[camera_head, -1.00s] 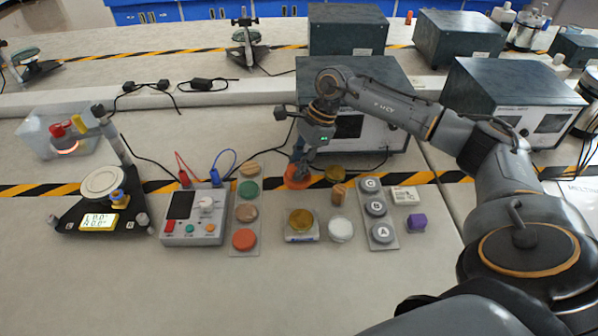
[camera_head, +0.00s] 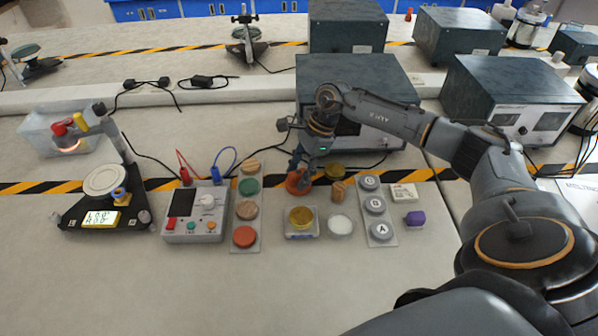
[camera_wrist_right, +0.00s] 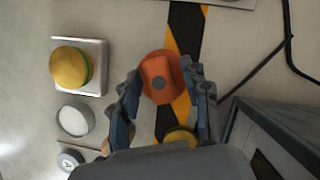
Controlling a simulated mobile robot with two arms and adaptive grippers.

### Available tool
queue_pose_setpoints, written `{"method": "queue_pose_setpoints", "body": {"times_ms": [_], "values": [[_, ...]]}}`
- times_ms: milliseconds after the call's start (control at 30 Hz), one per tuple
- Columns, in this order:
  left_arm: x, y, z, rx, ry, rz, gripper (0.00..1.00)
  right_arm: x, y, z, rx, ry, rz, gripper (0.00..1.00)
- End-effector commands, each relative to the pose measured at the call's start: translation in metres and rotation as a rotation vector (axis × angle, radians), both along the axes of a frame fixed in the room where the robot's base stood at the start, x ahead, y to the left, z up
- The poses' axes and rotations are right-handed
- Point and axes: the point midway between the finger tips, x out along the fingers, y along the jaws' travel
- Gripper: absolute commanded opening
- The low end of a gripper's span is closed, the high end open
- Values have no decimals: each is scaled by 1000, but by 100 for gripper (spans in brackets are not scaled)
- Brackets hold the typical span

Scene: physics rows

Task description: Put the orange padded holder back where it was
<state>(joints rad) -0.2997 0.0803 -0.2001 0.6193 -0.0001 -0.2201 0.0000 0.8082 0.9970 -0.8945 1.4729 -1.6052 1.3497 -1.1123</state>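The orange padded holder (camera_wrist_right: 158,80) shows in the right wrist view as an orange faceted body with a dark round spot on its face. A darker orange round shape shows behind it; I cannot tell whether that is part of it. In the head view the holder (camera_head: 298,184) is low over the striped tape. My right gripper (camera_head: 303,168) points down at it. In the right wrist view the fingertips of my right gripper (camera_wrist_right: 160,70) lie against both sides of the holder. Whether it touches the table is unclear. My left gripper is out of view.
A strip of round pads (camera_head: 244,237) and a control box (camera_head: 195,228) stand to the left. A mustard disc (camera_head: 335,171), wooden block (camera_head: 339,191), small scale (camera_head: 302,234) and white puck (camera_head: 341,225) are close by. A large instrument (camera_head: 355,75) stands behind.

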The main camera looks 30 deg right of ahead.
Motion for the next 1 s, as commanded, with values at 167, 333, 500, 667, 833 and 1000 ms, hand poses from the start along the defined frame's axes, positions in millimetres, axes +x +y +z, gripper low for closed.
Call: {"method": "queue_pose_setpoints", "body": {"times_ms": [167,333,500,667,833,1000], "values": [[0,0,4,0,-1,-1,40,0,0,4,0,0,0,46],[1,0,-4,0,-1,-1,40,0,-9,22,-1,-4,-2,46],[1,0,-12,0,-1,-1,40,-2,-23,56,-1,-5,-3,46],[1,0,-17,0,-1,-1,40,-5,-35,86,-1,-4,-2,46],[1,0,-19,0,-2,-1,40,-6,-43,107,1,-2,-1,46],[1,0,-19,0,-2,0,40,-7,-45,113,0,0,0,46]]}}
